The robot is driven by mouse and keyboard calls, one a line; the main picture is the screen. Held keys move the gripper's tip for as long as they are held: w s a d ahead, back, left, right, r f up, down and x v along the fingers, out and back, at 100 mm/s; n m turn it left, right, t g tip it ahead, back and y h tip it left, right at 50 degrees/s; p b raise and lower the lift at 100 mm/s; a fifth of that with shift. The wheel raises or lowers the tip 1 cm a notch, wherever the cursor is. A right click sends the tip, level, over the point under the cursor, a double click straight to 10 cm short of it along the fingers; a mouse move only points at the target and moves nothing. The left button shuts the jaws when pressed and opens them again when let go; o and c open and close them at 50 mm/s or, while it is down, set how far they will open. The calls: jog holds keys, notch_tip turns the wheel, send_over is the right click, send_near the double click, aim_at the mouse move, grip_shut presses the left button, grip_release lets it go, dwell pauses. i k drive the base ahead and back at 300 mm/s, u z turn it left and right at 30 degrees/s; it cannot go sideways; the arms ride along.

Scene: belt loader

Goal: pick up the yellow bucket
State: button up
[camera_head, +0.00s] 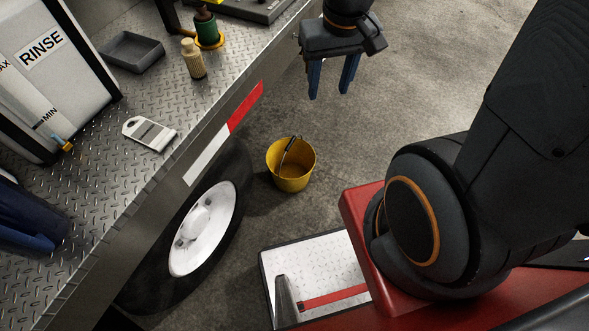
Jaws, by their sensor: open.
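The yellow bucket (290,179) stands upright on the concrete floor, beside the wheel of the loader. Its dark handle (288,149) lies across the opening, and the bucket looks empty. My gripper (331,92) is above and slightly right of the bucket in the picture, apart from it. Its two blue fingers point down and are spread open with nothing between them.
The metal deck (110,175) of the loader runs along the left, with a red and white edge strip and a wheel (204,228) below. Floor right of the bucket is clear.

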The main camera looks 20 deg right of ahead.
aim_at(290, 161)
jog(key=u, duration=0.4)
jog(key=k, duration=1.05)
jog(key=z, duration=0.7)
jog(key=i, duration=1.35)
jog(key=u, duration=0.15)
